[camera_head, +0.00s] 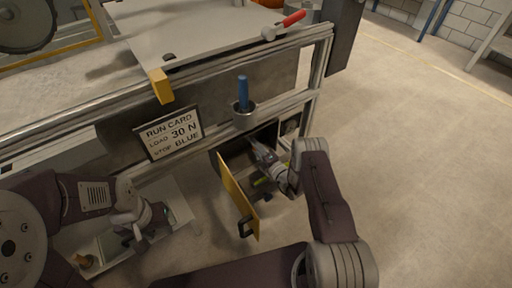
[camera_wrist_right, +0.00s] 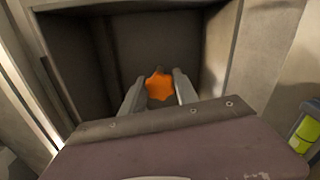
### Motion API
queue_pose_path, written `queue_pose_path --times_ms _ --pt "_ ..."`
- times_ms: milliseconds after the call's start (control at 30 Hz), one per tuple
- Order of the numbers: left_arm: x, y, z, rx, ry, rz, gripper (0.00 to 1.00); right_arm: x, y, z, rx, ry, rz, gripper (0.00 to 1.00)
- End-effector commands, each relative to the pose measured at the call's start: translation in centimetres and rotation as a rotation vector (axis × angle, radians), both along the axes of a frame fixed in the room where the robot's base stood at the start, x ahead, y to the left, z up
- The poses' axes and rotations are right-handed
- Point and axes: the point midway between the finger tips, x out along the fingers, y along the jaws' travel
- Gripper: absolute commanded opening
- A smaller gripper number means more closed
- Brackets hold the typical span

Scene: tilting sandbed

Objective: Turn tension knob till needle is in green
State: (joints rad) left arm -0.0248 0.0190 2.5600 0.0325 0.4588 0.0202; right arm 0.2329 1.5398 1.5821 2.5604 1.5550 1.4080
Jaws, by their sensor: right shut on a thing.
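The orange, star-shaped tension knob (camera_wrist_right: 160,87) is in the right wrist view, inside a dark box-like compartment (camera_wrist_right: 135,38). My right gripper (camera_wrist_right: 159,90) has one finger on each side of the knob and is shut on it. In the head view my right gripper (camera_head: 260,150) reaches into the opening below the bench, and the knob is hidden there. No needle or green band can be made out in either view. My left gripper (camera_head: 138,215) is low at the left, over a pale tray (camera_head: 182,208); its fingers are too unclear to judge.
A yellow door (camera_head: 236,192) with a black handle stands open left of my right gripper. A run card (camera_head: 173,133) reads load 30 N, stop blue. A blue peg (camera_head: 243,92) stands in a grey cup, and a red-handled lever (camera_head: 290,20) is on the bench. Floor at right is clear.

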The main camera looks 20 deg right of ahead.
Motion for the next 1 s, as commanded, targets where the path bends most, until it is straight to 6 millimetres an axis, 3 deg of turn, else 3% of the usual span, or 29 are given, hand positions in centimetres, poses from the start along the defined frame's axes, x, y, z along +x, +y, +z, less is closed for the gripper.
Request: queue_pose_path --times_ms 267,300,333,367,700,1000 --pt "0.0 0.0 0.0 0.0 0.0 0.0 0.36 -0.1 0.0 -0.2 0.0 0.005 0.0 0.0" --pt "0.0 0.0 0.0 0.0 0.0 0.0 0.36 -0.1 0.0 -0.2 -0.001 0.005 0.0 0.47" --pt "0.0 0.0 0.0 0.0 0.0 0.0 0.36 -0.1 0.0 -0.2 0.0 0.004 0.0 0.56" --pt "0.0 0.0 0.0 0.0 0.0 0.0 0.36 -0.1 0.0 -0.2 0.0 0.004 0.0 0.57" --pt "0.0 0.0 0.4 0.0 0.0 0.0 0.36 -0.5 -0.2 0.1 -0.001 0.004 -0.001 0.57" --pt "0.0 0.0 3.4 0.0 0.0 0.0 0.36 -6.4 -2.4 0.3 0.002 0.007 -0.004 0.57"
